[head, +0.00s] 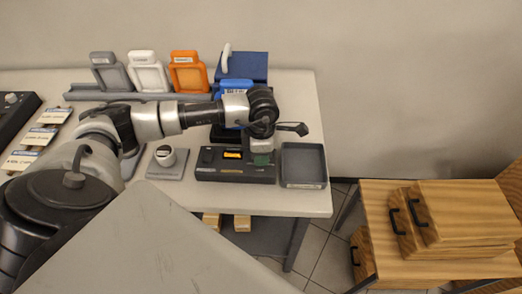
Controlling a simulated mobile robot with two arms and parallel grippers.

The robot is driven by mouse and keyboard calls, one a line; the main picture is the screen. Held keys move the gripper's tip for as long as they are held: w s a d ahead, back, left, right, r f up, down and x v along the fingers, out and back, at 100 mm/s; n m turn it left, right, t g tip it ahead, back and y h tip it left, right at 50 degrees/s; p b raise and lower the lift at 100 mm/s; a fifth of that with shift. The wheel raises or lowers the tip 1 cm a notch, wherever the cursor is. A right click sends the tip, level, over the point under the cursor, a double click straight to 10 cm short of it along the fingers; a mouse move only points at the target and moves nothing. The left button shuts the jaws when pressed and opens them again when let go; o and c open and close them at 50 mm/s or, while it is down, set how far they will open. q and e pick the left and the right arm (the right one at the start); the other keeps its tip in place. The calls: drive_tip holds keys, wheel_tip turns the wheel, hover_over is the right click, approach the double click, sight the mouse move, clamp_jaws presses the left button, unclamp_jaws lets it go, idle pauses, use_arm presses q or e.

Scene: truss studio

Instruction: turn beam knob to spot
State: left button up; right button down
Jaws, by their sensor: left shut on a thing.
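A black control box (235,174) stands near the front edge of the table, with a small lit yellow display (232,155) and a dark knob (207,156) at its left end. My left gripper (262,146) points down over the right part of this box, next to a green patch (262,160). It is shut on what seems to be the beam knob, which the gripper hides, so its pointer setting cannot be read. My right gripper is not in view.
A dark grey tray (304,182) is right of the box. A round white piece (165,155) on a grey plate is left of it. Grey, white and orange frames stand in a rack (90,95) behind. A wooden side table (385,195) with boards is at right.

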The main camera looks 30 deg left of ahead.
use_arm(q)
drive_tip(key=shift+r+n, duration=0.1)
drive_tip(key=shift+n, duration=0.4)
drive_tip(key=o, duration=0.9)
wheel_tip(320, 180, up, 11)
drive_tip(key=shift+a+f+b, duration=0.1)
drive_tip(key=shift+f+b, duration=0.05)
drive_tip(key=shift+b, duration=0.95)
